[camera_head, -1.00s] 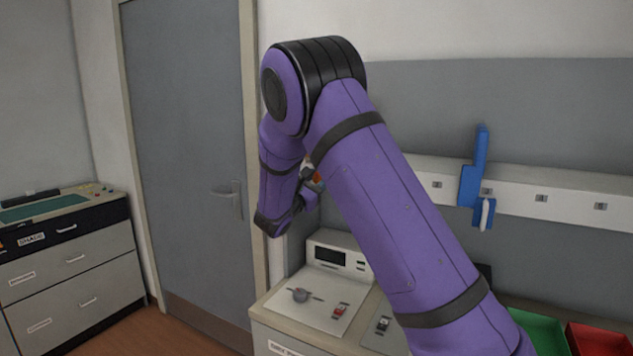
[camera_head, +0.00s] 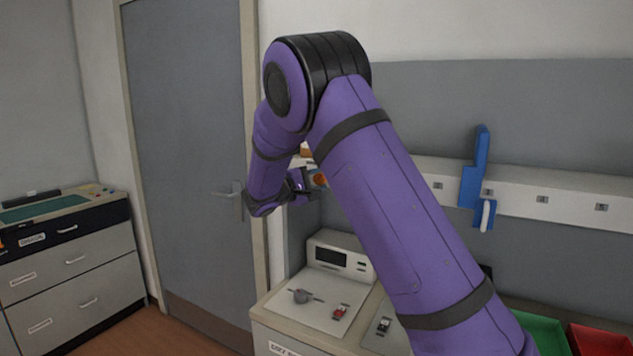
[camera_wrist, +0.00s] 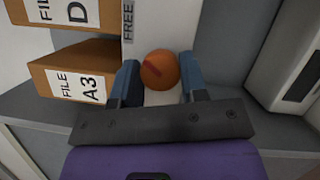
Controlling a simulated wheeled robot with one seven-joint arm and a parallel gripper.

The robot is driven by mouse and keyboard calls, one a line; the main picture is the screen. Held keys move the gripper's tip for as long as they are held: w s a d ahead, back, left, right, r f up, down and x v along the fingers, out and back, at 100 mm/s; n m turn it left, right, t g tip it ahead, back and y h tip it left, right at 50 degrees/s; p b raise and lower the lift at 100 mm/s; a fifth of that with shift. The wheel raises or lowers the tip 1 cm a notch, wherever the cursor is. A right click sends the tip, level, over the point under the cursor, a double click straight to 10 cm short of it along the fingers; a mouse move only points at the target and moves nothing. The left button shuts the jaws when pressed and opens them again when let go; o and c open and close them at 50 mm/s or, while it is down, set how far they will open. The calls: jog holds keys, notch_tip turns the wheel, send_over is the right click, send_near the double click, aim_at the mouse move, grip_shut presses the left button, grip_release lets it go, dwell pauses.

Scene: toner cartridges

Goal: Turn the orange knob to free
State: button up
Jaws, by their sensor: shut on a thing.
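The orange knob (camera_wrist: 159,70) is round, with a red mark across its face, and sits on a pale panel in the wrist view. A FREE label (camera_wrist: 128,20) stands beyond it, up and to the left in that view. The red mark lies slanted, and I cannot tell exactly which label it points to. My gripper (camera_wrist: 161,76) is shut on the knob, with one blue finger on each side. In the head view my gripper (camera_head: 306,184) is at the knob (camera_head: 319,179), which is partly hidden by my arm.
File boxes marked A3 (camera_wrist: 75,72) and D (camera_wrist: 62,12) stand close to the left of my gripper in the wrist view. A blue holder (camera_head: 474,185) hangs on the wall rail. A door (camera_head: 185,120) is behind.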

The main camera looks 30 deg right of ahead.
jog(key=shift+f+m+y, duration=0.1)
jog(key=shift+m+y, duration=0.2)
jog(key=shift+m, duration=0.3)
jog(key=shift+m+g, duration=0.3)
jog(key=o, duration=0.9)
jog(key=a, duration=0.3)
jog(key=s+a, duration=0.1)
jog(key=a, duration=0.3)
jog(key=s+a, duration=0.1)
jog(key=a, duration=0.2)
jog(key=shift+s+a+f, duration=0.1)
jog(key=shift+a+f, duration=0.05)
jog(key=shift+a, duration=0.15)
